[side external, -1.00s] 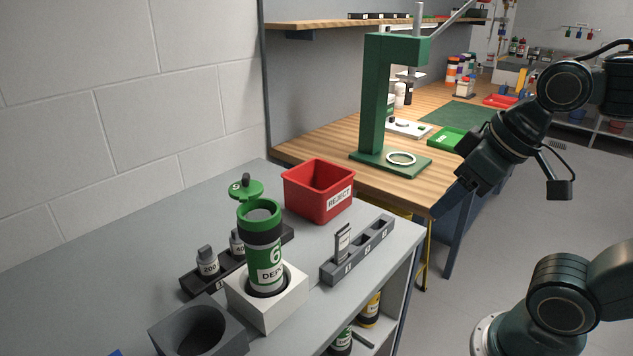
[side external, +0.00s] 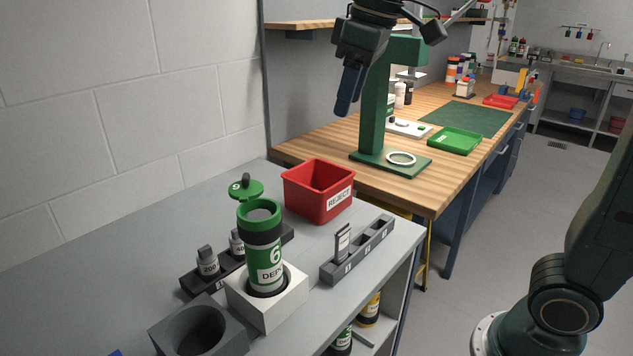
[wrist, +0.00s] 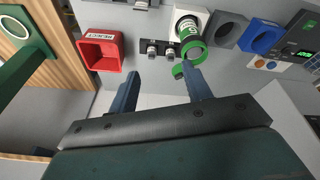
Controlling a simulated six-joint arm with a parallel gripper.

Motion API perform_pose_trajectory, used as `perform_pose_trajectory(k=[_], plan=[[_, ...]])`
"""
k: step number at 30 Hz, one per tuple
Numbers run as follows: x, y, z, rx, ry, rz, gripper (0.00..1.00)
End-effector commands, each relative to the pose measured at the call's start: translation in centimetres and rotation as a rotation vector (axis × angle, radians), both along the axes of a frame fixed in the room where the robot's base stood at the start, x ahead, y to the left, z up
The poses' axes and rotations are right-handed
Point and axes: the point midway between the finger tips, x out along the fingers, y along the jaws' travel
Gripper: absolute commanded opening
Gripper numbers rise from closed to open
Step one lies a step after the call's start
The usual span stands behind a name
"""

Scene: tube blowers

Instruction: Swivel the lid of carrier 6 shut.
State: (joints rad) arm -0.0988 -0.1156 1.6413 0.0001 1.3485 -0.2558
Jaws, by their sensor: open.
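Carrier 6 (side external: 265,270) is a green and black tube with a white label. It stands upright in a white square block (side external: 292,305). Its round green lid (side external: 243,191) is swung out to the side at the back of the mouth, so the mouth is open. In the wrist view the carrier (wrist: 189,31) and its lid (wrist: 179,70) show beyond the fingers. My gripper (side external: 349,92) is high above the bench, behind and to the right of the carrier. In the wrist view my gripper (wrist: 161,86) has its two blue fingers apart with nothing between them.
A red REJECT box (side external: 316,203) stands behind and right of the carrier. A dark rack with small weights (side external: 208,262) is to its left. A grey slotted rack (side external: 365,250) is to its right. A grey block (side external: 198,330) stands in front. A green press (side external: 375,100) stands behind.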

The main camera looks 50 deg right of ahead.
Motion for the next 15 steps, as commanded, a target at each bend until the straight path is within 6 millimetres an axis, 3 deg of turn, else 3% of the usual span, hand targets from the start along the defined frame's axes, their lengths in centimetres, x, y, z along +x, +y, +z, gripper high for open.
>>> perform_pose_trajectory(k=[3,15], plan=[[2.6,0.8,0.7,-0.012,0.030,0.047,0.49],[9.8,3.6,1.4,-0.046,0.126,0.203,0.49]])
